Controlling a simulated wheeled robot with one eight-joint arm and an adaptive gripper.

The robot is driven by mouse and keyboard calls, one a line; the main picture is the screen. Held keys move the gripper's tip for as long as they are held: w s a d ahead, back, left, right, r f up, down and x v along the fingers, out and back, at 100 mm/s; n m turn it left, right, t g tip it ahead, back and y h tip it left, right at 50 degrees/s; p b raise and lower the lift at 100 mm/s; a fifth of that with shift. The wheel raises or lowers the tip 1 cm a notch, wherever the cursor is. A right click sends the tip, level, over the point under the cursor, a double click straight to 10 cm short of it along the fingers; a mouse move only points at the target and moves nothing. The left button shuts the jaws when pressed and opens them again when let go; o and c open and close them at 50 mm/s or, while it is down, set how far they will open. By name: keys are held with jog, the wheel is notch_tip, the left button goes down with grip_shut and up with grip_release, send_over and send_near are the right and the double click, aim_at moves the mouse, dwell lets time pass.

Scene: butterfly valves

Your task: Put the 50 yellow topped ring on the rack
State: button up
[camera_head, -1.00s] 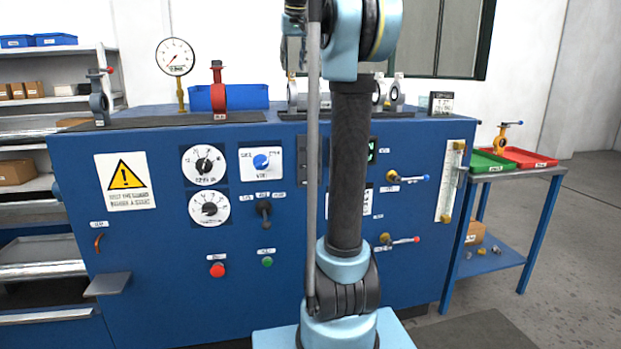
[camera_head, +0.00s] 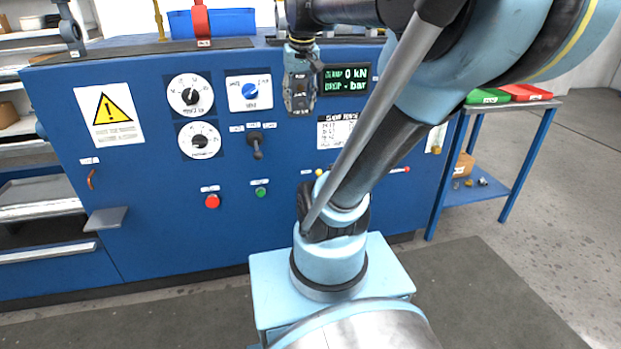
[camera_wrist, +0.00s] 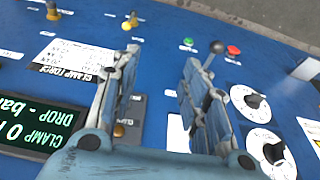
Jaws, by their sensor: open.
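My gripper (camera_head: 300,102) hangs fingers down in front of the blue bench's control panel, left of the digital display. In the wrist view my gripper (camera_wrist: 160,68) has its two fingers apart with nothing between them. No yellow topped ring can be made out in the current views. A red ring body (camera_head: 201,22) and a grey ring body (camera_head: 71,30) stand on the bench top, cut by the top edge. A pale ring (camera_head: 281,16) shows partly beside my arm. The rack cannot be clearly made out, as my arm hides much of the bench top's right part.
The blue bench (camera_head: 130,225) carries dials, a lever (camera_head: 256,146) and buttons that stick out near my gripper. A small grey shelf (camera_head: 105,219) juts out at left. A side table (camera_head: 545,104) with green and red trays stands at right. The floor between is clear.

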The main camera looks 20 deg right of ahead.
jog(key=s+f, duration=0.7)
jog(key=f, duration=0.3)
jog(key=s+f, duration=0.7)
jog(key=f, duration=0.3)
jog(key=shift+f+g, duration=0.3)
jog(key=shift+g, duration=0.1)
